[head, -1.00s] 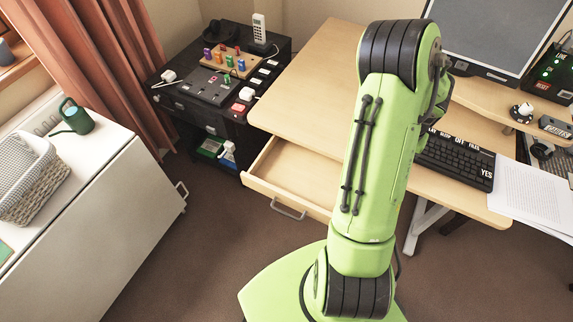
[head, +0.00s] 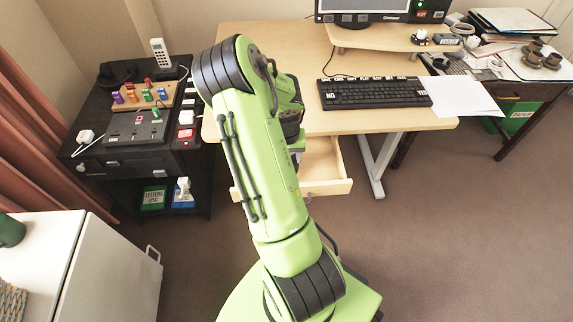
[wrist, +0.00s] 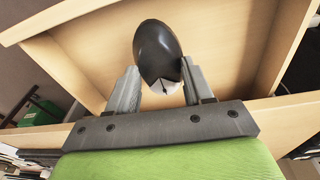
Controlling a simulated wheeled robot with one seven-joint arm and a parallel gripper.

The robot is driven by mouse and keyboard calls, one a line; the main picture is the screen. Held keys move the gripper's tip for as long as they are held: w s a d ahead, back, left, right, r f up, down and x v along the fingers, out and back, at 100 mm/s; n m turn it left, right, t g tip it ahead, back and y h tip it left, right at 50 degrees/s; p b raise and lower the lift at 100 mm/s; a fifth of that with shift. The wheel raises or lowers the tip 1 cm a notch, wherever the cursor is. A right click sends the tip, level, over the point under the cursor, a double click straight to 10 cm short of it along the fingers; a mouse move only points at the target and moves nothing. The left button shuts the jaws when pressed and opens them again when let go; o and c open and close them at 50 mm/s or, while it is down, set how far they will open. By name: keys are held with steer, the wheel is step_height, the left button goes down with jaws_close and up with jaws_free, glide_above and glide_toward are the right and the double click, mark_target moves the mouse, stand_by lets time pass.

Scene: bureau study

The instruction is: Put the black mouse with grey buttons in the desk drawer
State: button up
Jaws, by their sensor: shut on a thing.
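The black mouse (wrist: 156,48) with its grey buttons toward me is held between the two fingers of my gripper (wrist: 158,84). My gripper is shut on it. In the wrist view the mouse is in front of the open, pale wood desk drawer (wrist: 222,45); its height over the drawer floor is hard to tell. In the head view the drawer (head: 325,165) is pulled out under the desk's front edge, partly hidden behind my arm. The mouse and fingertips are hidden there. The part of the drawer that shows looks empty.
The desk (head: 300,60) carries a keyboard (head: 375,92), papers (head: 460,97) and a monitor stand (head: 390,38). A black cabinet (head: 85,165) with a phone and power strip stands left. A white cabinet (head: 95,265) is at front left. Floor (head: 440,230) at right is clear.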

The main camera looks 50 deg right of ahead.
steer(key=shift+f+b, duration=0.45)
steer(key=shift+f, duration=1.15)
steer(key=shift+f, duration=0.2)
steer(key=o, duration=1.3)
steer(key=shift+r, duration=0.1)
